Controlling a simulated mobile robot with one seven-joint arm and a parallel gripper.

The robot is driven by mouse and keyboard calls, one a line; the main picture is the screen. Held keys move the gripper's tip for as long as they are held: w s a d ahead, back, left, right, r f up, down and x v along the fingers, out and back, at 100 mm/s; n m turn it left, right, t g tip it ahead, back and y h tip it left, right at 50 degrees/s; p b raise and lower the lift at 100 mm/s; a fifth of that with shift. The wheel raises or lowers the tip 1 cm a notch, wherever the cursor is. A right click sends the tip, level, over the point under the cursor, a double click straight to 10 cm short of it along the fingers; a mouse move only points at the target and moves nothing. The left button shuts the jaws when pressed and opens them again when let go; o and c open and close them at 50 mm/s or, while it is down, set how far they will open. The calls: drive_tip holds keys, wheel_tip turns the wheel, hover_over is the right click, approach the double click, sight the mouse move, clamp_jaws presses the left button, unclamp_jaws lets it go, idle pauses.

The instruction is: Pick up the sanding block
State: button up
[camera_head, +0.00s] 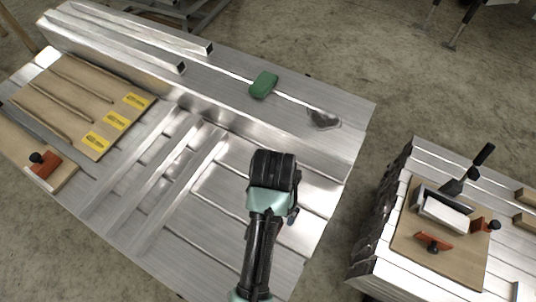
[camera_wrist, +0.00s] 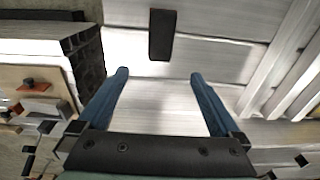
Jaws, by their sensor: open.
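A dark, flat rectangular block (camera_wrist: 162,35) lies on the bright metal surface in the wrist view; it looks like the sanding block, though its details are too dark to be sure. It lies beyond my blue fingertips, near the top edge of that view, roughly in line with the space between them. My gripper (camera_wrist: 158,78) is open, with nothing between its fingers. In the head view, my wrist and arm cover the middle of the trailer panel, and I cannot make out the dark block there.
Raised ribs (camera_head: 170,165) run left of my gripper. A board with yellow labels (camera_head: 96,142) is at left. A separate stand at right holds a wooden board (camera_head: 412,243) with orange clamps and tools.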

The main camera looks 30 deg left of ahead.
drive_tip(key=shift+g, duration=0.4)
drive_tip(key=f, duration=0.2)
drive_tip(key=s+f+b, duration=0.1)
drive_tip(key=f, duration=0.2)
drive_tip(key=s+f, duration=0.1)
drive_tip(key=f, duration=0.2)
drive_tip(key=shift+d+f, duration=0.1)
drive_tip(key=shift+f, duration=0.05)
drive_tip(key=shift+w+a+f+b, duration=0.15)
drive_tip(key=shift+f+b, duration=0.25)
drive_tip(key=shift+f, duration=1.05)
drive_tip(key=shift+w+a+f+b, duration=0.15)
drive_tip(key=shift+f+b, duration=0.2)
drive_tip(key=shift+f, duration=1.1)
drive_tip(key=shift+c, duration=0.3)
drive_tip(key=c, duration=1.5)
drive_tip(key=shift+r, duration=0.1)
wheel_tip(320, 180, up, 10)
drive_tip(key=shift+f+p, duration=0.1)
drive_tip(key=shift+p, duration=0.9)
